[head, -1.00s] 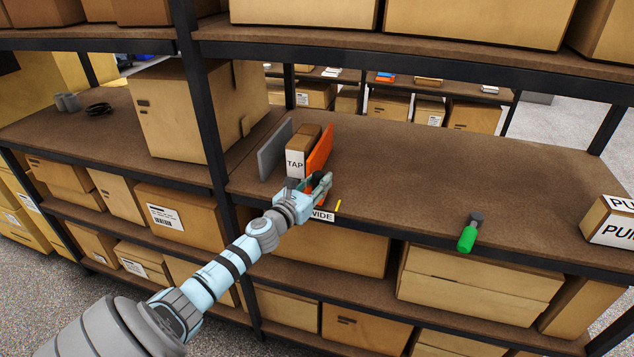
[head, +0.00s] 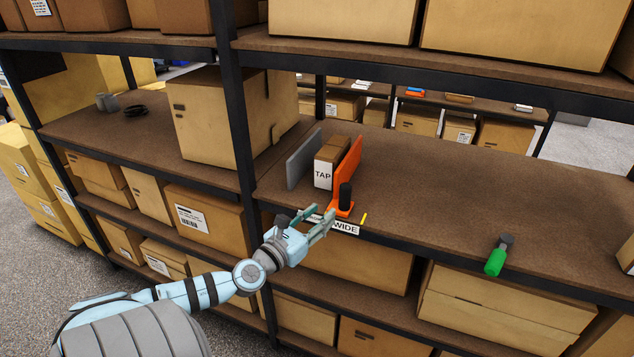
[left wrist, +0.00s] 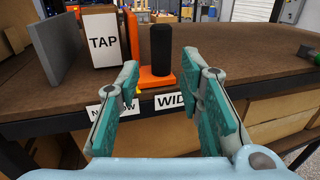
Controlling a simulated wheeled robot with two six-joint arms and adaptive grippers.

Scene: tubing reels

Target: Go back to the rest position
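My left gripper (head: 312,226) is open and empty, just in front of the shelf edge. In the left wrist view its two teal-padded fingers (left wrist: 168,105) stand apart with nothing between them. Beyond the fingertips, an orange divider (head: 348,163) with an orange foot stands on the shelf. A black upright cylinder (head: 346,194) stands at that foot; it also shows in the left wrist view (left wrist: 162,55). A TAP box (head: 324,174) stands between the orange divider and a grey divider (head: 304,160). My right gripper is not in view.
The shelf board (head: 440,190) is mostly clear to the right. A green-handled tool (head: 496,260) lies at its front edge. A WIDE label (head: 345,229) is on the edge. A dark upright post (head: 236,120) and a large carton (head: 225,115) stand to the left.

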